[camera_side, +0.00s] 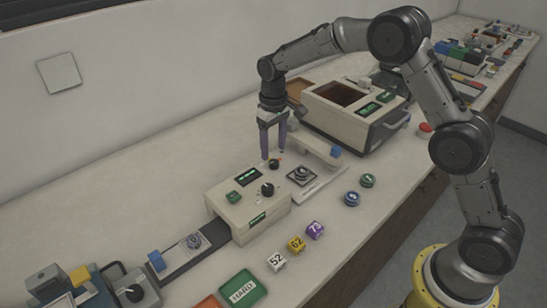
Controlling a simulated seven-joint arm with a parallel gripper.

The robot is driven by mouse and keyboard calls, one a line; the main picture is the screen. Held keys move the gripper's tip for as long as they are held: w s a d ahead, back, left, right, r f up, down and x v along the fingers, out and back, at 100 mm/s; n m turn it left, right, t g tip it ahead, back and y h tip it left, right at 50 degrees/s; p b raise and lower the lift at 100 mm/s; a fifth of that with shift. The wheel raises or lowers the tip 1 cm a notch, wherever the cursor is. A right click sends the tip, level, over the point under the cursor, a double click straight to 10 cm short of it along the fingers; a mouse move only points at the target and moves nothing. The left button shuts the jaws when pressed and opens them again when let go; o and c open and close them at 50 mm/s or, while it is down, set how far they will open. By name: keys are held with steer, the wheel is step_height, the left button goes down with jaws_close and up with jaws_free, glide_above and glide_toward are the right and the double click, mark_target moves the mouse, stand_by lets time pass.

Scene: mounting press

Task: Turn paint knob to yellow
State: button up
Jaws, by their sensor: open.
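My gripper (273,151) has two purple fingers, apart and pointing down, with nothing seen between them. It is behind the cream control box (247,203), just above a small dark knob with an orange-brown patch (274,163). I cannot tell whether a fingertip touches this knob. A larger black knob (267,190) stands on top of the box, in front of and below the gripper. Which of these is the paint knob, and the colour it points to, are too small to tell.
A big cream machine with an open top (350,107) stands behind on the right. Numbered cubes (296,244) and round pucks (352,198) lie in front. A dark rail (190,250) runs left from the box. A green tray (242,290) is at the front.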

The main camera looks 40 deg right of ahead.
mark_target(274, 161)
steer(key=shift+f, duration=2.2)
steer(key=shift+r, duration=0.1)
jaws_close()
